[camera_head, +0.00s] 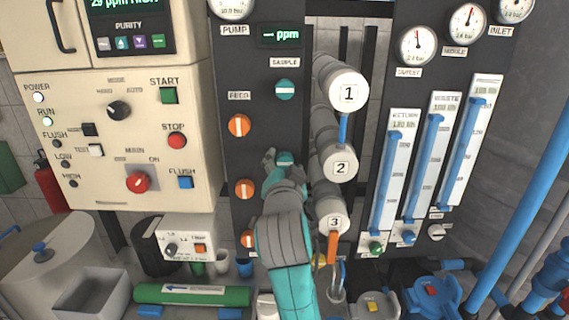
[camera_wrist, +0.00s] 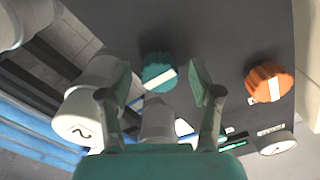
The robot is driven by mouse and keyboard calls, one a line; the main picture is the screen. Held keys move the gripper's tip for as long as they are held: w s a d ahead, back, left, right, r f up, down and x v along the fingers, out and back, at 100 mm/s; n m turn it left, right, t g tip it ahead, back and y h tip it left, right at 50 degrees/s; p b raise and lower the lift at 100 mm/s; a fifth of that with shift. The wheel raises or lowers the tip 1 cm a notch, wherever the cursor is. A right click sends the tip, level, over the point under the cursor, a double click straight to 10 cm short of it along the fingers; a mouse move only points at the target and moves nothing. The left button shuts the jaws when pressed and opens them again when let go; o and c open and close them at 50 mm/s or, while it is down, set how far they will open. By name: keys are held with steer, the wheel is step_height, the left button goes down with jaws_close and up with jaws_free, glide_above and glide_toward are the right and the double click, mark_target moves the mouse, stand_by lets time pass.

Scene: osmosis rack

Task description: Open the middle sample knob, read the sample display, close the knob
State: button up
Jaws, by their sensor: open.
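The middle sample knob (camera_head: 285,158) is teal with a white bar and sits on the dark panel below the top sample knob (camera_head: 285,89). In the head view it is partly hidden by my gripper (camera_head: 282,163). In the wrist view the teal knob (camera_wrist: 158,73) lies between the two spread fingers of my gripper (camera_wrist: 158,80), with visible gaps on both sides. Its white bar is slightly tilted in that view. The sample display (camera_head: 281,36) shows green "ppm"; I cannot make out a number before it.
Orange feed knobs (camera_head: 239,126) stand in a column to the left. White numbered vessel ends (camera_head: 347,93) jut out close on the right. Flow gauges (camera_head: 397,170) stand further right. Blue pipes and a green cylinder (camera_head: 192,295) are low in front.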

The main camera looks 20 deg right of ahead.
steer(key=shift+w+d, duration=0.2)
steer(key=shift+w, duration=0.2)
steer(key=c, duration=1.1)
steer(key=shift+c, duration=0.2)
